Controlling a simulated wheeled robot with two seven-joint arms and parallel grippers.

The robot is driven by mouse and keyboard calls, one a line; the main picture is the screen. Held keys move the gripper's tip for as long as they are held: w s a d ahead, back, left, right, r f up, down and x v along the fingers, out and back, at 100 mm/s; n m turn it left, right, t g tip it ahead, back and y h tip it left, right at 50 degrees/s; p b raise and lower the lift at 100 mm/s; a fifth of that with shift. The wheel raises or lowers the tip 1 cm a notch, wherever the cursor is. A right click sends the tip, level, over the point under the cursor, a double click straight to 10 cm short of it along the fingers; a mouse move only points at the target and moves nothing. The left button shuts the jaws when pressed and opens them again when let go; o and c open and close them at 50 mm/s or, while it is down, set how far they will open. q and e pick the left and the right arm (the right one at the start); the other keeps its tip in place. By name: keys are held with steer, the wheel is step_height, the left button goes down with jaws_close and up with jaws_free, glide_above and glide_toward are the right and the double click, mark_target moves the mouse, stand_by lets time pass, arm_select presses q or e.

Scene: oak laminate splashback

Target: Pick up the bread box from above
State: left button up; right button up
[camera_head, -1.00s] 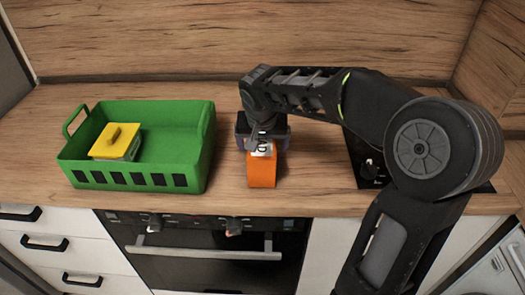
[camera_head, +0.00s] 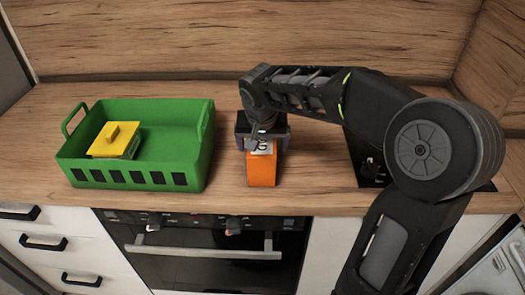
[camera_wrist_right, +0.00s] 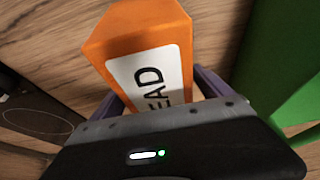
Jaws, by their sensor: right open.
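The bread box is an orange box (camera_head: 262,170) with a white label, standing on the wooden counter left of the hob. In the right wrist view the orange box (camera_wrist_right: 110,45) shows its label with the letters "EAD"; the rest of the label is hidden by my gripper body. My right gripper (camera_head: 262,138) is over the box from above, open, and hides part of its top. In the wrist view its purple fingers (camera_wrist_right: 160,92) lie on either side of the box. I cannot tell whether they touch it. My left gripper is not in view.
A green crate (camera_head: 190,165) stands on the counter to the left, holding a container with a yellow lid (camera_head: 113,140). The dark hob (camera_head: 368,168) lies to the right, partly behind my arm. Bare counter lies between crate and box.

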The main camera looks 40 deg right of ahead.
steer(key=shift+c, duration=0.2)
jaws_close()
stand_by(1.1)
steer(key=shift+r, duration=0.1)
steer(key=shift+r+p, duration=0.4)
steer(key=shift+p, duration=0.1)
step_height(320, 180, up, 10)
steer(key=shift+f, duration=0.2)
